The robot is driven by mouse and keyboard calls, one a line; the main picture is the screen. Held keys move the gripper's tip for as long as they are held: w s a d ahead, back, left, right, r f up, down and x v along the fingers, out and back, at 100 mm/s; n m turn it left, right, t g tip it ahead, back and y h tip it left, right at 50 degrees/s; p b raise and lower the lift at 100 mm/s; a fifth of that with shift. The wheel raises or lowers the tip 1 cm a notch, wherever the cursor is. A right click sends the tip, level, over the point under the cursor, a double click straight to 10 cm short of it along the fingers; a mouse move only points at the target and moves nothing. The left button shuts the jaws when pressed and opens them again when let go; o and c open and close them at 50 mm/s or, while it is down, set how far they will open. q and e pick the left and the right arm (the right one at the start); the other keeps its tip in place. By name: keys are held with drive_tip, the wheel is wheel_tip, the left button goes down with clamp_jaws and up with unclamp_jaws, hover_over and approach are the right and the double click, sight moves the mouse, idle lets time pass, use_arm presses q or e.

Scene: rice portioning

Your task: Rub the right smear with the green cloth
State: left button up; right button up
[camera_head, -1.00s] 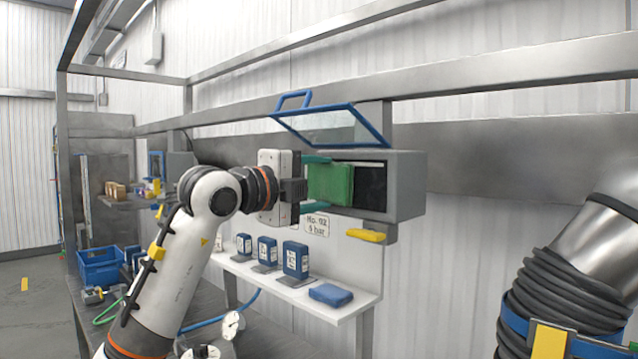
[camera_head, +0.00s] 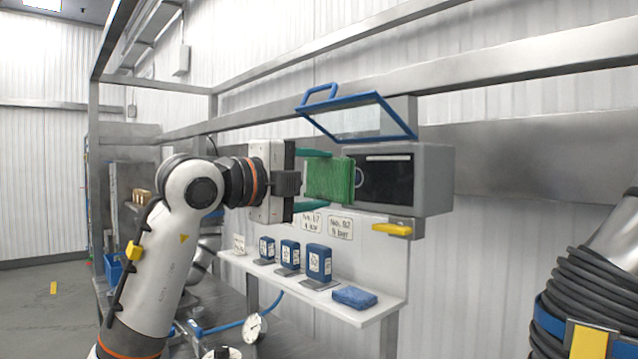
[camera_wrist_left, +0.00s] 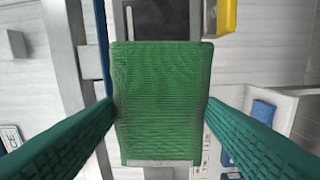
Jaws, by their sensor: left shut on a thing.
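The green cloth (camera_head: 330,180) is a ribbed pad held upright between the teal fingers of my left gripper (camera_head: 318,179), which is shut on it. The cloth stands in front of the left part of the dark panel (camera_head: 390,182) of a grey box; whether it touches cannot be told. A pale curved mark (camera_head: 359,177), perhaps part of a smear, shows just right of the cloth; the rest of it is hidden. In the left wrist view the cloth (camera_wrist_left: 160,100) fills the middle, with the dark panel (camera_wrist_left: 168,22) beyond it. My right gripper is out of view.
A blue-framed clear flap (camera_head: 357,118) stands raised above the box. A yellow handle (camera_head: 392,230) sits below it. A white shelf (camera_head: 372,315) lower down bears several blue containers and a folded blue cloth (camera_head: 355,297). A metal rail runs above.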

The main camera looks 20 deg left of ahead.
use_arm(q)
drive_tip(key=shift+b+v, duration=0.55)
drive_tip(key=shift+v, duration=0.45)
drive_tip(key=shift+s+a, duration=0.3)
drive_tip(key=shift+s, duration=0.1)
